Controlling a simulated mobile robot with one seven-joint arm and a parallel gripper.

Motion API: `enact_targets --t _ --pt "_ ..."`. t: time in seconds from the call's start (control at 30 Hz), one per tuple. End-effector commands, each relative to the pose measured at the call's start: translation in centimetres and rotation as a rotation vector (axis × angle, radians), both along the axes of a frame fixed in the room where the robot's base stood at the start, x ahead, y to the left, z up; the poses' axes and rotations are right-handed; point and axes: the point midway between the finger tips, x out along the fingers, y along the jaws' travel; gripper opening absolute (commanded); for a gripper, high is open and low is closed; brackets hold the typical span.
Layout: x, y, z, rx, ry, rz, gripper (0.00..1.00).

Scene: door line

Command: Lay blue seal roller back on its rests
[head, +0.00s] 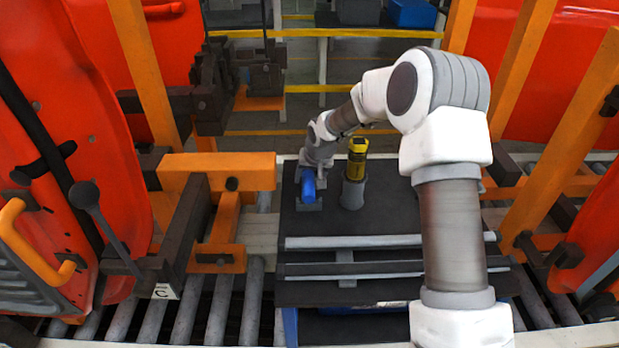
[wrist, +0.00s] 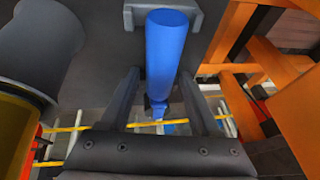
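The blue seal roller (head: 308,187) is at the left part of the dark tabletop, its length running front to back. In the wrist view the blue roller (wrist: 168,55) lies between the two fingers of my gripper (wrist: 160,73). The fingers stand apart, with a narrow gap showing on either side of the roller. In the head view my gripper (head: 306,172) is over the roller's far part. A grey rest (head: 309,206) is at the roller's near end; it also shows in the wrist view (wrist: 128,14). Whether the roller is seated on it is unclear. The far rest is hidden.
A yellow-and-black tool (head: 358,150) stands in a grey round holder (head: 353,193) just right of the roller. Orange framework (head: 217,172) rises close on the left. Grey rails (head: 350,242) cross the table's front; the table between them and the roller is clear.

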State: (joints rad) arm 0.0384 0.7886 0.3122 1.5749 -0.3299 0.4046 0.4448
Motion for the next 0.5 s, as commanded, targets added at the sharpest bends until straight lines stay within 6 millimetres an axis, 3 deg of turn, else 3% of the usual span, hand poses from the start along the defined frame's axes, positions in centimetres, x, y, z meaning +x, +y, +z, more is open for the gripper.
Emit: enact_targets --t 0.43,0.5 --pt "-0.04 -0.03 -0.34 -0.002 0.002 0.002 0.74" --pt "-0.22 -0.14 0.31 -0.001 -0.002 0.0 0.74"
